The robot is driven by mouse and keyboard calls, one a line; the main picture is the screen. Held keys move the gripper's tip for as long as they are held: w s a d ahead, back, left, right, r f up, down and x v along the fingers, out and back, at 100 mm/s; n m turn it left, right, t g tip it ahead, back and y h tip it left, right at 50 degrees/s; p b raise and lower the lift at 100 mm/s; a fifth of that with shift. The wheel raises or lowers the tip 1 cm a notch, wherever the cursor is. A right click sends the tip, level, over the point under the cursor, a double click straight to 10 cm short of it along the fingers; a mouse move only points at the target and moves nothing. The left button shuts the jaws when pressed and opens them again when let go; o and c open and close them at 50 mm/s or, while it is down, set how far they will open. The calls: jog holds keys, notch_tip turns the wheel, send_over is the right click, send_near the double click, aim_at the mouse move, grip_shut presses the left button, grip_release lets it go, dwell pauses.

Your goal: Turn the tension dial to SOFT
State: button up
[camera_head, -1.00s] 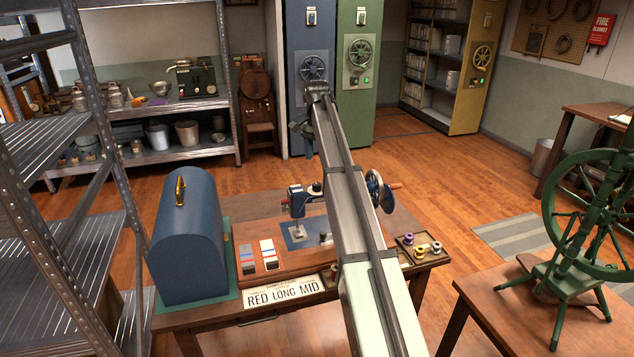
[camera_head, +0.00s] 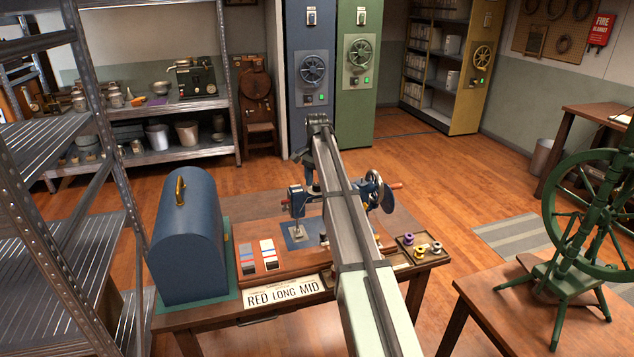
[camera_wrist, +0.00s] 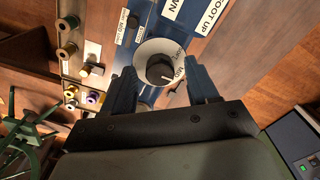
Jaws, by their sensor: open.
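A blue sewing machine (camera_head: 297,200) stands on the wooden table, partly hidden by my arm. In the wrist view its blue face carries a round dial (camera_wrist: 146,52) with a pale ring and a dark knob (camera_wrist: 160,70). My gripper (camera_wrist: 159,68) is open, with one dark blue finger on each side of the dial. I cannot tell whether the fingers touch it. In the head view my gripper (camera_head: 304,158) is just above the machine's head.
Labels "FOOT UP" and "DOWN" (camera_wrist: 186,10) sit above the dial. Thread spools (camera_wrist: 70,45) stand on a rack at left. A card (camera_head: 283,297) reads "RED LONG MID". A blue domed case (camera_head: 187,240) is at left, a green spinning wheel (camera_head: 570,260) at right.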

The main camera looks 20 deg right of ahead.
jog(key=c, duration=1)
jog(key=shift+c, duration=0.2)
jog(key=n, duration=1.1)
jog(key=shift+n, duration=0.4)
jog(key=o, duration=1)
